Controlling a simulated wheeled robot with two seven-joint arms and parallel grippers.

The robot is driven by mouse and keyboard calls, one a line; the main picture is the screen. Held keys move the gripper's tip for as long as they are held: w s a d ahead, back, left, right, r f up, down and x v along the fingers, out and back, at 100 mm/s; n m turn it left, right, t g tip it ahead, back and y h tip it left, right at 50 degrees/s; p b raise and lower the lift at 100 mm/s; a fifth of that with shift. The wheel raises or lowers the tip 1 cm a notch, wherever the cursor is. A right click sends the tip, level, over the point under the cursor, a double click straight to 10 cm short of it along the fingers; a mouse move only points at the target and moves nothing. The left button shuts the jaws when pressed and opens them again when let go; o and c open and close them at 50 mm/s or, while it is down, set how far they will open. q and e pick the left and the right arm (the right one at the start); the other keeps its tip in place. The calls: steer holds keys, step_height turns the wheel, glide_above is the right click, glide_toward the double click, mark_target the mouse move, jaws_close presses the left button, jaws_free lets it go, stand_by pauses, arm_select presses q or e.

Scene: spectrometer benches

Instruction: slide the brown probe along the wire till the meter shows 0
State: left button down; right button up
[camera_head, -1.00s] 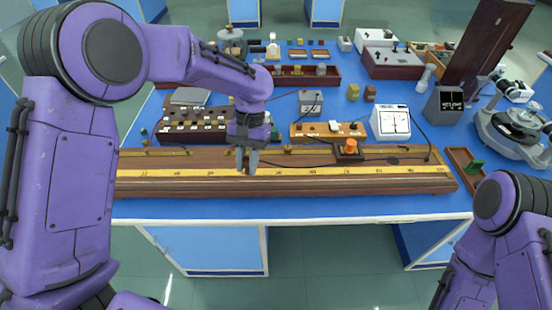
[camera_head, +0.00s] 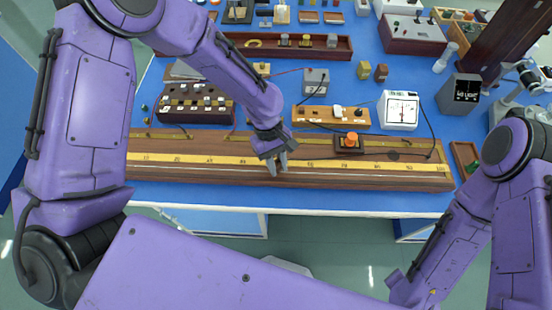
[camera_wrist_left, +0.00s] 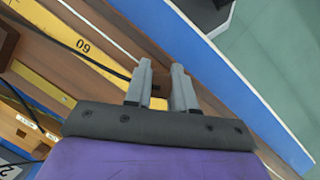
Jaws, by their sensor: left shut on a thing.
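A long wooden board (camera_head: 400,182) with a yellow numbered scale (camera_head: 215,161) lies along the front of the blue bench. A thin pale line, seemingly the wire (camera_wrist_left: 95,28), runs beside the scale in the left wrist view. My left gripper (camera_head: 276,167) is over the board near the middle of the scale. In the left wrist view its fingers are shut on a small brown piece, the brown probe (camera_wrist_left: 156,90), mostly hidden between them. Whether the probe touches the wire cannot be told. The white meter (camera_head: 400,110) stands behind the board; its needle looks near mid-dial, too small to read exactly. My right gripper is out of view.
A block with an orange knob (camera_head: 348,141) sits on the board right of my left gripper. Behind are a plug-hole box (camera_head: 196,103), a wooden key strip (camera_head: 332,117) and a dark light box (camera_head: 458,94). Dark leads cross the board's right part.

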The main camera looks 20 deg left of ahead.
arm_select(q)
steer(key=shift+w+f+b, duration=0.45)
steer(key=shift+w+f, duration=0.05)
steer(key=shift+f, duration=0.2)
steer(key=shift+s+a+b, duration=0.15)
steer(key=shift+s+b, duration=0.2)
steer(key=shift+b, duration=0.05)
steer(key=shift+s+a+r, duration=0.1)
steer(key=shift+s+r, duration=0.05)
steer(key=shift+a+p, duration=0.5)
steer(key=shift+a, duration=0.05)
steer(key=shift+s+a, duration=0.25)
steer(key=shift+a, duration=0.35)
steer(key=shift+s+a+p, duration=0.4)
steer(key=shift+a+p, duration=0.3)
steer(key=shift+a, duration=0.75)
steer(key=shift+s+a+p, duration=0.4)
steer(key=shift+a+p, duration=0.25)
steer(key=shift+a, duration=0.75)
steer(key=shift+s+a+p, duration=0.4)
steer(key=shift+a+p, duration=0.3)
steer(key=shift+a, duration=0.9)
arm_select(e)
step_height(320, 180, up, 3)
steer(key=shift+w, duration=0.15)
arm_select(q)
steer(key=shift+s+f, duration=0.15)
steer(key=shift+f, duration=0.05)
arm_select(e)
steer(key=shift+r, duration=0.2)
